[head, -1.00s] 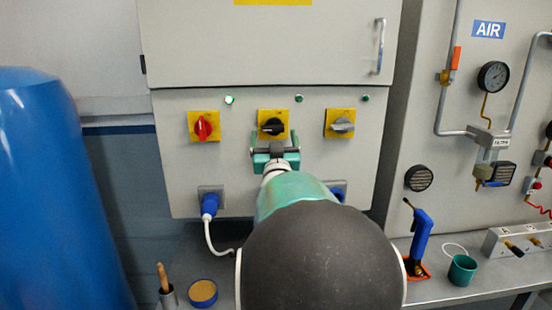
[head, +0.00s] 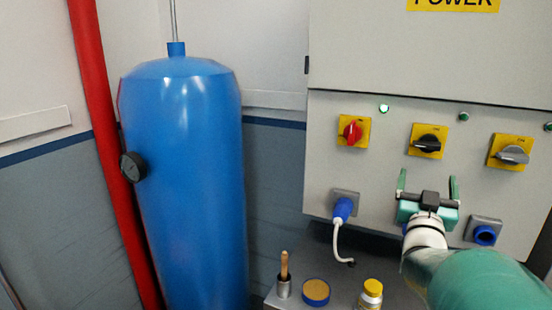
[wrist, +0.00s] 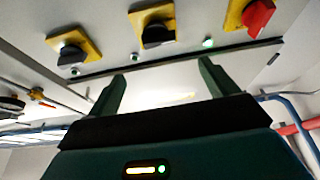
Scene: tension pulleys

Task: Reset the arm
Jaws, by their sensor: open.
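My gripper (head: 427,184) is open and empty, its two green fingers apart and pointing up towards the power cabinet (head: 400,215). In the head view it is just below the middle switch, which has a black knob on a yellow plate (head: 428,140). In the wrist view the gripper's fingers (wrist: 161,92) show at the bottom, with the black-knob switch (wrist: 155,27) beyond them. The fingers look clear of the knob.
A blue plug (head: 342,208) with a white cable sits in a socket below the red switch. A blue tank (head: 185,180) and red pipe (head: 108,150) stand at left.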

